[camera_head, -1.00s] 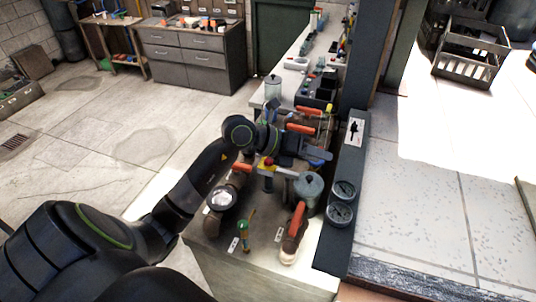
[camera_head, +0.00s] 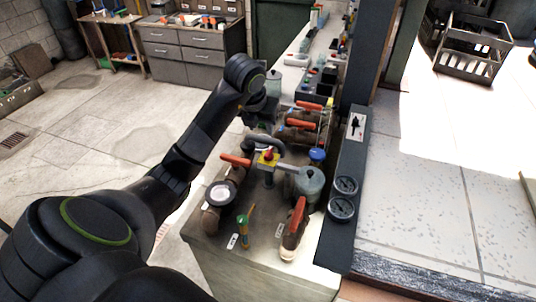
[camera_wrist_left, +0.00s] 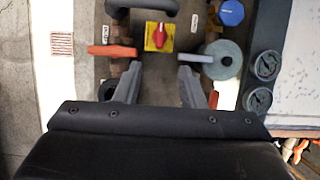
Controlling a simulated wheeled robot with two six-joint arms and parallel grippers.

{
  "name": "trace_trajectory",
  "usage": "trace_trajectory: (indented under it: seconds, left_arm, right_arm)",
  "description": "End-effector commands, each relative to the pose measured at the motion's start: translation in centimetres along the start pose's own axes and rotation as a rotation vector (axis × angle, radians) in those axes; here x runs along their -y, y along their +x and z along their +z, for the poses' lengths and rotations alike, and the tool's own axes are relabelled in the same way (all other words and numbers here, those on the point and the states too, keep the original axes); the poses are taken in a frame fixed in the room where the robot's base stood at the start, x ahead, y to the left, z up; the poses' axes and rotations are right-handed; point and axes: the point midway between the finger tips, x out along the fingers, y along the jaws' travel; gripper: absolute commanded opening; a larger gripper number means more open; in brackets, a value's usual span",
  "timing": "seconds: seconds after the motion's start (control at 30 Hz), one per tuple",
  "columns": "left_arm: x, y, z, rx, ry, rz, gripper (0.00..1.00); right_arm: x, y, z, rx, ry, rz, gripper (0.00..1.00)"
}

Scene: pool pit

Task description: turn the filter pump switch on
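A red knob on a yellow square plate (camera_head: 268,159), which appears to be the switch, sits among the pump pipes. In the left wrist view this knob (camera_wrist_left: 159,37) lies ahead of the two fingers and between their lines. My left gripper (camera_head: 266,145) is above and behind it in the head view, with its hand partly hidden by the arm. The left wrist view shows the left gripper (camera_wrist_left: 158,88) open and empty, apart from the knob. The lettering on the nearby labels is too small to read. My right gripper is not seen.
An orange-handled valve (camera_head: 235,160) is left of the knob, a grey lidded pot (camera_head: 309,183) right. A round gauge (camera_head: 220,194) and another orange handle (camera_head: 298,212) stand nearer. A dark post with two dials (camera_head: 343,208) borders the right. Open floor lies left.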

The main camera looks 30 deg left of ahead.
Motion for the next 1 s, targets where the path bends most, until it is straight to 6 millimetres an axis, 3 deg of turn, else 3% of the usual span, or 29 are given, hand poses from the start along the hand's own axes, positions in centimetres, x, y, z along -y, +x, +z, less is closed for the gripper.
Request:
trace_trajectory:
  seconds: [0.03,0.23,0.3,0.7,1.0]
  left_arm:
    - [0.0,1.1,-0.2,0.001,0.0,0.0,0.36]
    - [0.0,4.4,-0.2,-0.002,-0.001,-0.001,0.36]
    - [0.1,5.2,0.0,-0.008,-0.002,-0.003,0.36]
    - [0.0,12.8,0.0,-0.004,-0.001,-0.002,0.36]
    - [0.0,14.9,0.0,0.0,0.0,-0.001,0.36]
  right_arm:
    - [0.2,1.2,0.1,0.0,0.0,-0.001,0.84]
    - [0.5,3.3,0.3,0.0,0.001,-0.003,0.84]
    - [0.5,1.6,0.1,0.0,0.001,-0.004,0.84]
    - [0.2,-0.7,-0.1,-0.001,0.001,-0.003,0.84]
    - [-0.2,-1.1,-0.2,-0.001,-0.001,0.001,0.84]
